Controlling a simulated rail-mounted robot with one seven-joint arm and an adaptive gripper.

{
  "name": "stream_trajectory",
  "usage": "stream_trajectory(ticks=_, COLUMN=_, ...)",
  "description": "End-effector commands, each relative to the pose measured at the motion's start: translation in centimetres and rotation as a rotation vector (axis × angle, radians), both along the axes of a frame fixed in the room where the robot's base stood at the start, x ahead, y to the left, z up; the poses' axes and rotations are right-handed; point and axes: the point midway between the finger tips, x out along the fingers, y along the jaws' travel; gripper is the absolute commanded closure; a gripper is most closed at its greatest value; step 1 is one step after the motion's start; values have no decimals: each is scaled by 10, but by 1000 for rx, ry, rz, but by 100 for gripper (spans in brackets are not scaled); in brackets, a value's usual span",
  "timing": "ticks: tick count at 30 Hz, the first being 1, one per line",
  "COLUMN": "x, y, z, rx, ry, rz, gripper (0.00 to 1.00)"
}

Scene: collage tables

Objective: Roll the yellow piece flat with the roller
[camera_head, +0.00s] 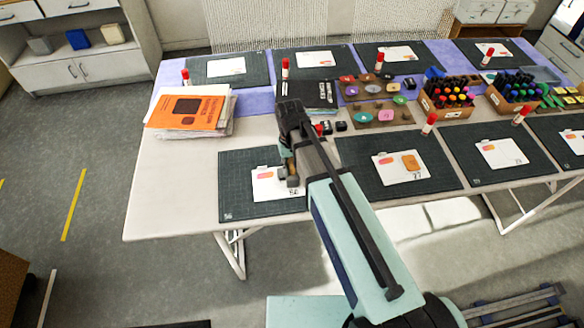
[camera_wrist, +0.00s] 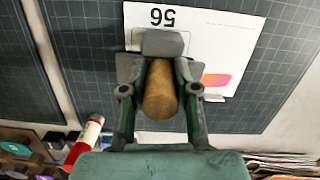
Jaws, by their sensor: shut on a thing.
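My gripper (camera_head: 290,172) is low over the front-left dark cutting mat (camera_head: 236,190). In the wrist view my gripper (camera_wrist: 158,68) is shut on a brown wooden roller (camera_wrist: 160,95), which lies between the fingers above a white card (camera_wrist: 235,45) marked 56. I cannot tell whether the roller touches the card. A pink-orange mark (camera_wrist: 215,80) shows on the card beside the right finger. No separate yellow piece shows on this card; the roller and fingers hide part of it. A yellow-orange piece (camera_head: 410,162) lies on the neighbouring card (camera_head: 390,175) marked 27.
A glue stick (camera_wrist: 88,140) with a red cap stands beside the mat in the wrist view. An orange folder on papers (camera_head: 190,112) lies at the table's left. Marker boxes (camera_head: 448,110) and paint trays (camera_head: 385,115) stand behind. Bare table (camera_head: 160,195) lies left of the mat.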

Motion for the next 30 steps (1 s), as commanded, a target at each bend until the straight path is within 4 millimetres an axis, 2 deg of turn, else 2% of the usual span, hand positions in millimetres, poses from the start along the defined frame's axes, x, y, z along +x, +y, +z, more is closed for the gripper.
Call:
stream_trajectory(ticks=24, x=32, y=4, z=1, rx=0, ry=0, rz=0, gripper=100)
stream_trajectory(ticks=30, x=30, y=3, z=0, rx=0, ry=0, rz=0, gripper=100)
